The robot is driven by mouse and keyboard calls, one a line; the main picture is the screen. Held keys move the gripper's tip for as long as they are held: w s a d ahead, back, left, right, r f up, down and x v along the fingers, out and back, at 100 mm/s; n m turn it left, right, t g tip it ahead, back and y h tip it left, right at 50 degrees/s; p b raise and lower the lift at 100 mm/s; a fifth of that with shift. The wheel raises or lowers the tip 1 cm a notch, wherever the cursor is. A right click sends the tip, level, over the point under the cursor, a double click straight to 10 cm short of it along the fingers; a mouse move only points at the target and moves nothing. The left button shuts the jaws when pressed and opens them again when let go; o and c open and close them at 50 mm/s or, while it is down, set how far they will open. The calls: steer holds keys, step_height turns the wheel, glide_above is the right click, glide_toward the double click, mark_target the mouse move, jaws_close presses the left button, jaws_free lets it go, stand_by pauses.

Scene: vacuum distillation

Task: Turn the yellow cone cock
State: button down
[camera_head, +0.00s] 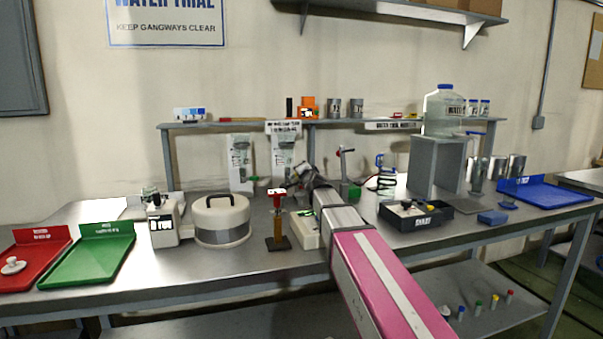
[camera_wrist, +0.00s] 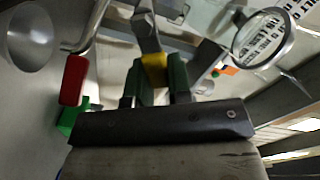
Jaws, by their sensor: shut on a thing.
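The yellow cone cock (camera_wrist: 154,70) shows in the wrist view, between the two green-padded fingers of my gripper (camera_wrist: 154,84). The fingers are shut on it, one on each side. A grey metal piece rises from the yellow part, away from my gripper. In the head view my gripper (camera_head: 303,178) is at the middle of the bench, at the end of my outstretched arm. The cone cock is hidden there behind my own arm and hand.
A red-handled lever (camera_wrist: 73,80) is left of my fingers in the wrist view. A metal ring (camera_wrist: 236,36) is at the right. In the head view a red-topped stand (camera_head: 277,222) is left of my arm, and a black tray (camera_head: 418,218) is to the right.

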steer(key=c, duration=1)
jaws_free()
steer(key=shift+c, duration=0.2)
steer(key=shift+s, duration=0.15)
steer(key=v, duration=1)
steer(key=shift+s, duration=0.3)
steer(key=shift+d, duration=0.1)
